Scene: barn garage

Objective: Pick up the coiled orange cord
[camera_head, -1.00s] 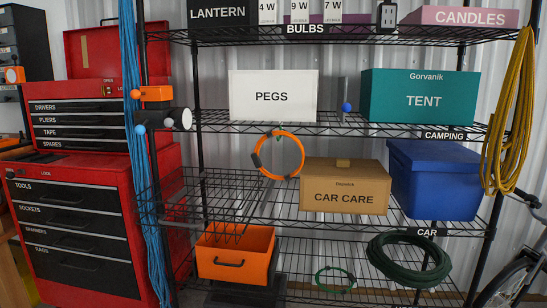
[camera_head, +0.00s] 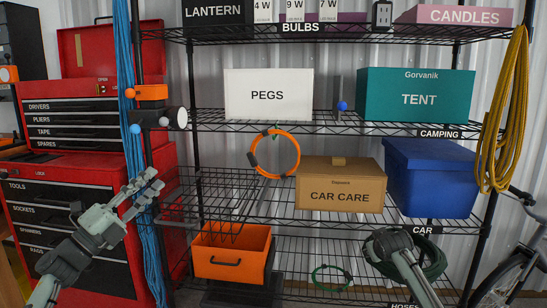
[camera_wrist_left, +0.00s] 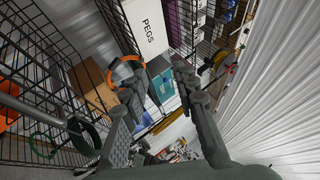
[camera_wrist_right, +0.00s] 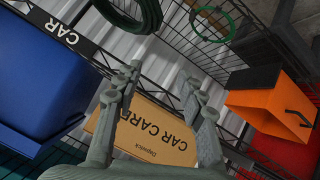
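The coiled orange cord (camera_head: 298,155) is an upright orange ring with dark bands. It is at the middle shelf, between the wire basket and the CAR CARE box; I cannot tell whether it hangs or stands. It also shows in the left wrist view (camera_wrist_left: 126,58), partly behind a finger. My left gripper (camera_head: 153,182) is open and empty, left of the cord and in front of the red tool chest. Its spread fingers also show in the left wrist view (camera_wrist_left: 157,75). My right gripper (camera_wrist_right: 162,77) is open and empty, facing the CAR CARE box from below right.
The wire basket (camera_head: 186,197) is left of the cord and the CAR CARE box (camera_head: 340,196) is right of it. The PEGS box (camera_head: 268,95) is above. Blue cords (camera_head: 132,110) hang by the left post. An orange bin (camera_head: 232,258) and green hose (camera_head: 440,262) are below.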

